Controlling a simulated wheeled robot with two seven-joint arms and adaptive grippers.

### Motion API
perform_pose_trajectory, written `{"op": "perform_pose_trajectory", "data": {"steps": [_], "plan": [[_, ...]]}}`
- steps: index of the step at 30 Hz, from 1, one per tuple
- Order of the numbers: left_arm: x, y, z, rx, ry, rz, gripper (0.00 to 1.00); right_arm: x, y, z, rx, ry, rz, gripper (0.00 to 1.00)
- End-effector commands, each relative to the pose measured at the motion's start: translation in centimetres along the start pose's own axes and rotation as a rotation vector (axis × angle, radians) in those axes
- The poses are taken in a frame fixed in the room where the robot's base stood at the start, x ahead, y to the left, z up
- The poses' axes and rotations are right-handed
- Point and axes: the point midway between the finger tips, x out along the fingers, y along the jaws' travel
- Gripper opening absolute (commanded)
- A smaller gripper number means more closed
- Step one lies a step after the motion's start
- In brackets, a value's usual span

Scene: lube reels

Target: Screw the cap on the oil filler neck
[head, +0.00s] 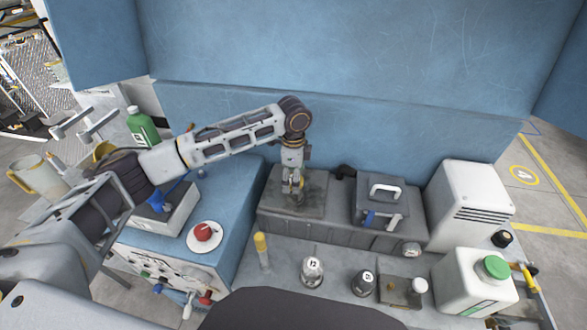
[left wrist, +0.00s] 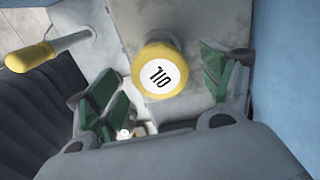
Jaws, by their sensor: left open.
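The yellow oil cap (left wrist: 160,72) shows in the left wrist view, its round white label reading OIL and facing the camera. A short grey neck (left wrist: 158,38) shows partly behind it; the cap hides its top, so I cannot tell how far the cap is seated. My left gripper (head: 293,186) points down over the dark block on the bench in the head view. In the left wrist view its green-padded fingers (left wrist: 165,84) are open on either side of the cap, with gaps. My right gripper is not in view.
A lidded grey box (head: 378,204) stands right of the gripper. Small bottles (head: 312,272), a red knob (head: 203,232) and a white green-capped jug (head: 470,285) are nearby. A blue wall stands behind.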

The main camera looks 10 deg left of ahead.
Motion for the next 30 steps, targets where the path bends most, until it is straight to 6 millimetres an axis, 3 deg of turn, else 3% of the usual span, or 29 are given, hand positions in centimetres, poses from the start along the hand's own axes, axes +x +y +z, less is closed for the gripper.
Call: {"op": "perform_pose_trajectory", "data": {"steps": [6, 17, 27, 30], "plan": [[1.3, 0.0, 0.1, 0.000, -0.001, 0.001, 0.81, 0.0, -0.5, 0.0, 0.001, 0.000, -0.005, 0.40], [1.5, 0.0, 0.1, 0.000, -0.001, 0.000, 0.80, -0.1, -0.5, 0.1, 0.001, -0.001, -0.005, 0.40], [1.4, 0.0, 0.0, 0.000, -0.001, 0.000, 0.36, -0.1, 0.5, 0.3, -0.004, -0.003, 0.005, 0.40], [1.4, 0.0, 0.0, 0.001, -0.001, 0.000, 0.32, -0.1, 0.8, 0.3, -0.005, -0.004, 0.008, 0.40]]}}
